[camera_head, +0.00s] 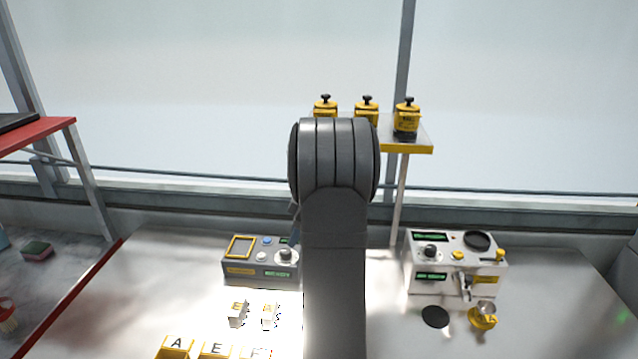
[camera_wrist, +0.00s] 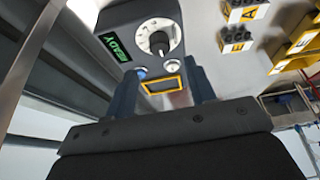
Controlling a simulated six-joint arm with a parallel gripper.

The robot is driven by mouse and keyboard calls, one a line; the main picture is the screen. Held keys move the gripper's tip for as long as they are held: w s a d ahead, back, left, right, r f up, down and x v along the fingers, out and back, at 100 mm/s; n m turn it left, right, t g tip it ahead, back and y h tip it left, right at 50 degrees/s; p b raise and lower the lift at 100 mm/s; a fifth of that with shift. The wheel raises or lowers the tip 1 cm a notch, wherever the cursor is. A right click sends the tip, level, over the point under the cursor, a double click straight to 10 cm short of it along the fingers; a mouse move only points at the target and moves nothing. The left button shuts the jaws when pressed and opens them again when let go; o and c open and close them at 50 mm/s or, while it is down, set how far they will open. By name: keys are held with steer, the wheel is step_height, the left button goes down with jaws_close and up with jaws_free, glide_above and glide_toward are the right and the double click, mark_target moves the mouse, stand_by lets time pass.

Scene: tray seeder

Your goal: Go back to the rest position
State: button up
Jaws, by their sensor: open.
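My gripper (camera_wrist: 163,84) shows in the wrist view with its two dark fingers spread apart and nothing between them. Beyond the fingers is the grey control box (camera_wrist: 130,22), with a round knob (camera_wrist: 158,38), a green display reading READY and a yellow-framed window (camera_wrist: 162,86). The window appears between the fingers; I cannot tell the distance to it. In the head view the grey box (camera_head: 262,272) stands left of my arm, which hides its right end. My gripper is hidden behind my arm there.
A white machine (camera_head: 455,268) and a small yellow cup (camera_head: 482,320) stand right. Several yellow jars (camera_head: 406,118) sit on a raised shelf (camera_head: 420,146) behind my arm.

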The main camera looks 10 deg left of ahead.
mark_target(286, 251)
steer(key=x, duration=0.7)
steer(key=shift+s+r+m, duration=0.1)
steer(key=shift+r+m, duration=0.05)
steer(key=shift+m, duration=0.55)
